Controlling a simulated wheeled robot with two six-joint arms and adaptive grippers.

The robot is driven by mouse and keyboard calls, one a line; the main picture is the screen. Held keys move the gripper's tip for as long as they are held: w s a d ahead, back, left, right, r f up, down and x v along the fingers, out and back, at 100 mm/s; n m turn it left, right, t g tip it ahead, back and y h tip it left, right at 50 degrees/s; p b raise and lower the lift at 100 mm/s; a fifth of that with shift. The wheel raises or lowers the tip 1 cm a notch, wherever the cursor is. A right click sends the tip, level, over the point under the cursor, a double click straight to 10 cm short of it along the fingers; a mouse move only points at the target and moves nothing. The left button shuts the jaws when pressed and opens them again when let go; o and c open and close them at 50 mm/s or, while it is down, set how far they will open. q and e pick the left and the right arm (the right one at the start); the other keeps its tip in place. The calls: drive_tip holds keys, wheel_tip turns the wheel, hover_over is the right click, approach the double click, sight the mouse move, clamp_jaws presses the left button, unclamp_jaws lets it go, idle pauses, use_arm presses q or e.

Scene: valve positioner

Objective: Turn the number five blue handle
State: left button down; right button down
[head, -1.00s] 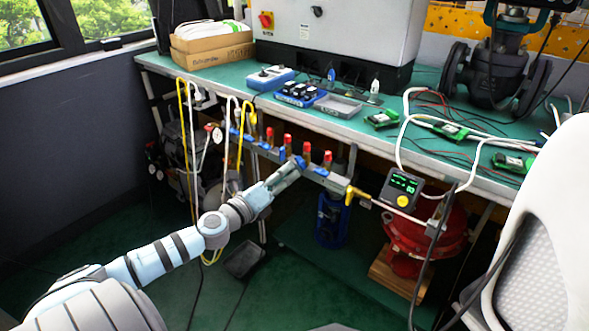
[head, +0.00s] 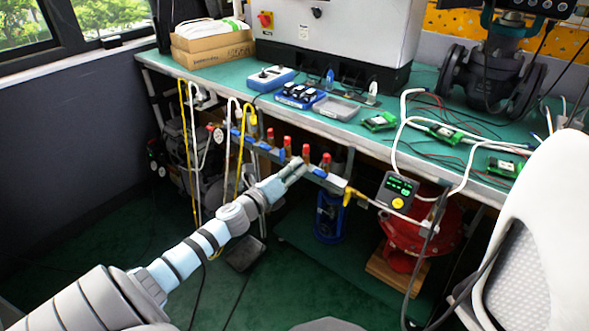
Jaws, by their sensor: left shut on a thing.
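A grey manifold bar (head: 337,184) runs along the bench's front edge, with several red-capped fittings (head: 326,160) on top and small blue handles along its front. One blue handle (head: 321,172) shows just right of my left gripper. Another blue handle (head: 265,146) shows further left. My left gripper (head: 297,165) reaches the bar from the lower left, near the second red cap from the right. It is shut on a blue handle, which its fingers mostly hide. I cannot read any handle numbers. My right gripper is not in view.
Yellow and white hoses (head: 183,140) hang left of the bar. A white chair (head: 540,220) stands at the right. The green floor (head: 110,230) at the left is clear.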

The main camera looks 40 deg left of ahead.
use_arm(q)
drive_tip(key=shift+n, duration=0.4)
drive_tip(key=n, duration=0.3)
drive_tip(key=shift+n, duration=2.4)
drive_tip(key=c, duration=1.7)
unclamp_jaws()
